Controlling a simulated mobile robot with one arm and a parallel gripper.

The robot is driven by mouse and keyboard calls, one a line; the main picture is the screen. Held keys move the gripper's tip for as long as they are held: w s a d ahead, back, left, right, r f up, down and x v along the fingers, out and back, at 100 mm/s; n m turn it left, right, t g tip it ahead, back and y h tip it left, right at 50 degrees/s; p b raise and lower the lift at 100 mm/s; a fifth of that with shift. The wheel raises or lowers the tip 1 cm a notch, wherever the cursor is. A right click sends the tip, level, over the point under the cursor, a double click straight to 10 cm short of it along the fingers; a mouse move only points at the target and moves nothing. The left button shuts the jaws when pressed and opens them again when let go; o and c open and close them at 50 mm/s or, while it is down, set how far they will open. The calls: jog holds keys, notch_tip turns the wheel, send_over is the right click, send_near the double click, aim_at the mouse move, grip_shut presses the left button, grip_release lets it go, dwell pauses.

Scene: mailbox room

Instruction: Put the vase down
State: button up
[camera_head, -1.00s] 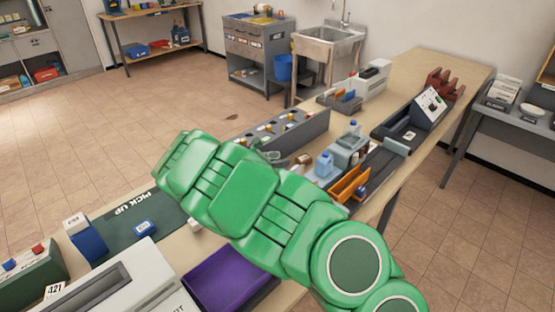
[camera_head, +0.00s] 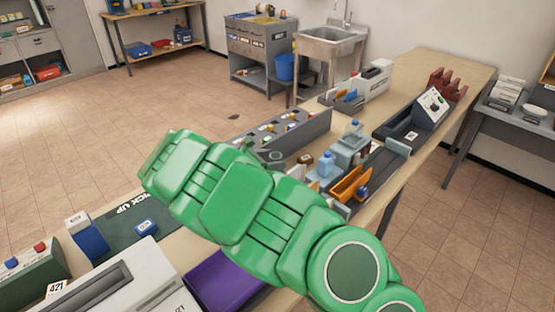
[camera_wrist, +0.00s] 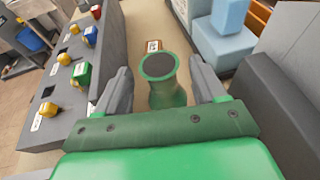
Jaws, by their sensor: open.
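The green vase (camera_wrist: 167,98) shows in the wrist view with its round dark mouth facing the camera. It stands between the two grey fingers of my gripper (camera_wrist: 161,84). The fingers are open, with a visible gap on each side of the vase. The vase appears upright over the tabletop; its base is hidden, so contact with the table cannot be seen. In the head view my green arm covers most of this spot.
A grey panel with coloured knobs (camera_wrist: 70,80) stands left of the vase. In the head view, a purple tray (camera_head: 225,285) lies in front.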

jog(key=v, duration=0.8)
jog(key=shift+s+a, duration=0.2)
jog(key=shift+r, duration=0.1)
